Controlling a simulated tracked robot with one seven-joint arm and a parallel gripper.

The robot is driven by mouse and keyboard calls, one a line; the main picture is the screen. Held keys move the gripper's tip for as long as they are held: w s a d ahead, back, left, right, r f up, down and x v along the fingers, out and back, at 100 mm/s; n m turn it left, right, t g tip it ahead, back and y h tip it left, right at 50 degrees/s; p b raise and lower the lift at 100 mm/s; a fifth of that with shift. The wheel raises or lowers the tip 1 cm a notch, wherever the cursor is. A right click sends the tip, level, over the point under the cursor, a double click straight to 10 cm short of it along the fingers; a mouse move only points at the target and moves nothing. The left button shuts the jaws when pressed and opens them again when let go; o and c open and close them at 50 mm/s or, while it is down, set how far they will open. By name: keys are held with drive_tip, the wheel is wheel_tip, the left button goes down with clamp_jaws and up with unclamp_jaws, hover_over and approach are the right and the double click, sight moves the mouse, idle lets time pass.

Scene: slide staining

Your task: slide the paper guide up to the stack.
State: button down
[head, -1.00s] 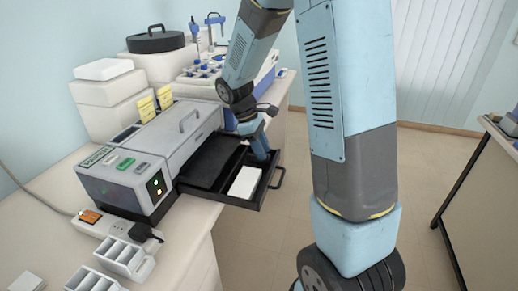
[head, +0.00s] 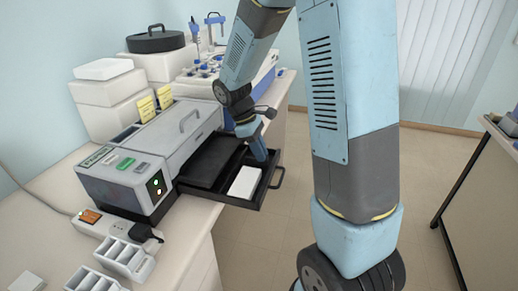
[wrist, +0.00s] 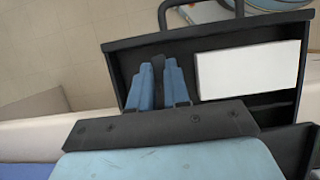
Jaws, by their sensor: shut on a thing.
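The black paper tray (head: 268,182) is pulled out from the grey machine. A white paper stack (head: 244,182) lies in it; in the wrist view the stack (wrist: 248,70) fills the right part of the tray. My gripper (head: 262,154) reaches down into the tray beside the stack. In the wrist view its two blue fingers (wrist: 159,82) are shut on a thin dark upright piece, the paper guide (wrist: 158,68). The right finger is close to the stack's left edge with a narrow gap showing. The guide's lower part is hidden by the fingers.
The grey machine (head: 150,150) stands on the white bench left of the tray. The tray's handle (head: 280,177) sticks out over the floor. A power strip (head: 110,228) and a white slotted rack (head: 123,258) lie at the front. Open floor is right of the tray.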

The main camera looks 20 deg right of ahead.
drive_tip(key=shift+s+a, duration=0.3)
drive_tip(key=shift+s, duration=0.1)
drive_tip(key=c, duration=1.1)
unclamp_jaws()
drive_tip(key=v, duration=1.3)
drive_tip(key=shift+r, duration=0.35)
